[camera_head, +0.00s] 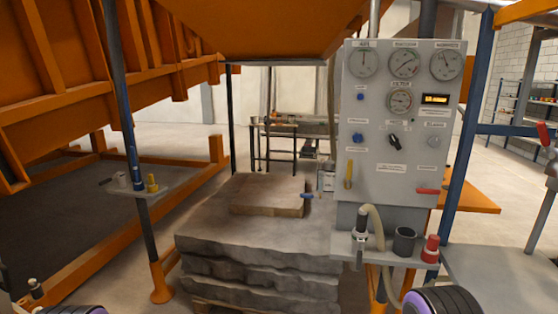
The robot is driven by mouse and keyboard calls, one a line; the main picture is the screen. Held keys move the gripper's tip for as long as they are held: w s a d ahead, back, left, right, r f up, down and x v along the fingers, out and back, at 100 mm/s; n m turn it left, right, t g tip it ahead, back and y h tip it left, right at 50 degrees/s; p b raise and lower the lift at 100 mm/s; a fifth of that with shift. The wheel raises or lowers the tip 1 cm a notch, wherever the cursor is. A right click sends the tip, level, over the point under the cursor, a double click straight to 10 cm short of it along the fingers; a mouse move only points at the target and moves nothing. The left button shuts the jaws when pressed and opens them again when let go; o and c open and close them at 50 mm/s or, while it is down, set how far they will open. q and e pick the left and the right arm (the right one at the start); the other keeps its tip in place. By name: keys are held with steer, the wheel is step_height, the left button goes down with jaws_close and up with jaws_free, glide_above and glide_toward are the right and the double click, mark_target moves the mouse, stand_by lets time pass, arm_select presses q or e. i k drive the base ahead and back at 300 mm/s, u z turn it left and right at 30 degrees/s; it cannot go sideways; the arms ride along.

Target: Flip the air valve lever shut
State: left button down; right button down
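A grey control panel (386,120) stands right of centre with gauges, knobs and levers. A yellow lever (348,174) hangs upright at its lower left. A red lever (428,191) lies level at its lower right. A blue lever (309,195) sticks out level beside the panel's left edge. Another red lever (543,133) sits on piping at the far right. The labels are too small to tell which is the air valve lever.
A shelf under the panel holds a hose nozzle (360,238), a dark cup (404,241) and a red object (431,249). Stacked stone slabs (255,250) stand left of it. Blue posts (462,140) and an orange tilted frame (90,110) flank the area.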

mark_target(349, 173)
steer(key=u, duration=0.3)
steer(key=i, duration=1.2)
steer(key=z, duration=0.4)
